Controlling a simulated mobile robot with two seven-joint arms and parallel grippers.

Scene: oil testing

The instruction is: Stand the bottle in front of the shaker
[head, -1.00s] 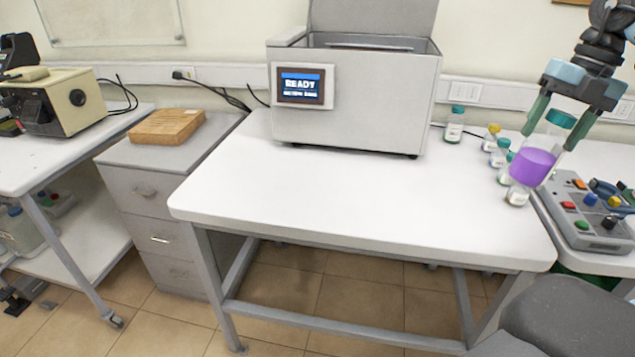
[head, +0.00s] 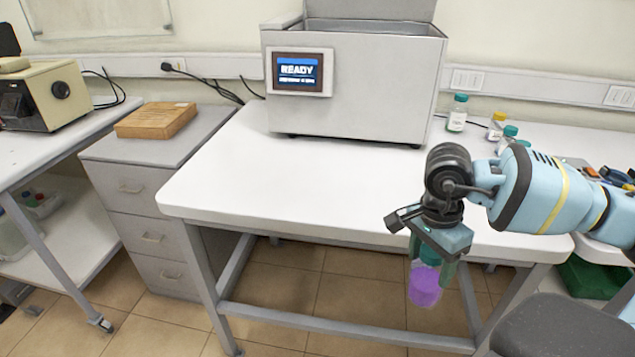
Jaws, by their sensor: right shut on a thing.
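The bottle (head: 424,288) holds purple liquid and has a teal cap. My right gripper (head: 432,262) is shut on it near the cap and partly hides its top. The bottle hangs roughly upright and appears in front of the table's front edge, with the floor behind it in the picture. The shaker (head: 365,88) is a large grey box with its lid raised and a lit screen (head: 298,73) reading READY. It stands at the back of the white table (head: 270,180). My left gripper is not in view.
The table top in front of the shaker is clear. Small capped bottles, one with a teal cap (head: 457,113) and one with a yellow cap (head: 496,127), stand at the back right. A dark chair (head: 550,325) is at the lower right.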

